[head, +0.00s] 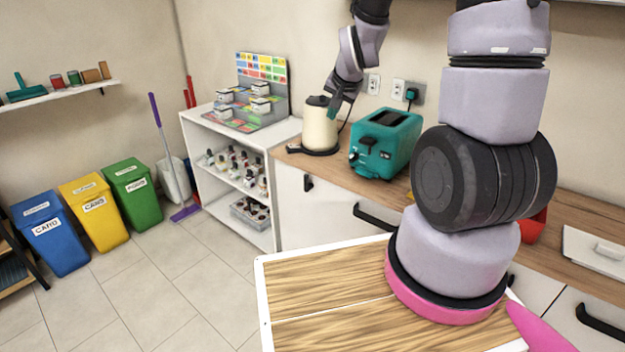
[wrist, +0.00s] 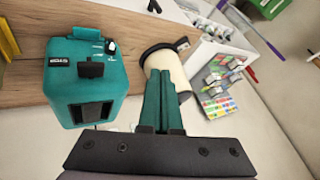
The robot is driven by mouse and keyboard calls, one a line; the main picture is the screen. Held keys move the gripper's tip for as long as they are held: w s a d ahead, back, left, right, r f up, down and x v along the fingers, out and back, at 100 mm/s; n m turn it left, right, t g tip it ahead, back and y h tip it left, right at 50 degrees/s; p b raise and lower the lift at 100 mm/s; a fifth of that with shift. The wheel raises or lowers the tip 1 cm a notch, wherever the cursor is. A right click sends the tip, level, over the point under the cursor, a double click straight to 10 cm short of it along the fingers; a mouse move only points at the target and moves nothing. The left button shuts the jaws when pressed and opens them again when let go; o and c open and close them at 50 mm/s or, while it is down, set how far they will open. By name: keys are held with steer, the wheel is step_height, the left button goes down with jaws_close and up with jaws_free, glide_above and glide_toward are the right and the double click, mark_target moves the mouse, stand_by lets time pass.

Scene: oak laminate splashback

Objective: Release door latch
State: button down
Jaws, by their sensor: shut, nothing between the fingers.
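My gripper (head: 334,108) is at the cream kettle (head: 318,128) on the counter, its teal fingers shut and empty. In the wrist view the closed fingers (wrist: 161,78) overlap the kettle (wrist: 168,68) and hide part of it; I cannot tell whether they touch it. White cabinet doors (head: 333,217) stand below the counter. A small dark fitting (head: 308,183) is near the top left of the front, and a dark bar handle (head: 374,217) is to its right. I cannot tell which one is the door latch. The gripper is above both and apart from them.
A teal toaster (head: 385,143) stands right of the kettle on the wooden counter (head: 570,212). White shelves (head: 232,195) with small items stand left. Blue (head: 52,232), yellow (head: 94,211) and green (head: 133,194) bins line the wall. The tiled floor (head: 185,265) before the shelves is clear.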

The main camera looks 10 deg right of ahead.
mark_target(308, 182)
step_height(308, 182, down, 19)
steer(key=m, duration=0.1)
steer(key=shift+w+a+f+m+h, duration=0.2)
steer(key=shift+w+a+m+h, duration=0.15)
steer(key=shift+a+m+h, duration=0.1)
steer(key=x, duration=1)
steer(key=shift+f, duration=0.1)
steer(key=shift+w+a, duration=0.9)
steer(key=shift+w, duration=0.1)
steer(key=shift+w+a, duration=0.4)
steer(key=shift+w, duration=0.2)
steer(key=shift+w+a+r, duration=0.1)
steer(key=shift+w+r, duration=0.05)
steer(key=shift+r, duration=0.1)
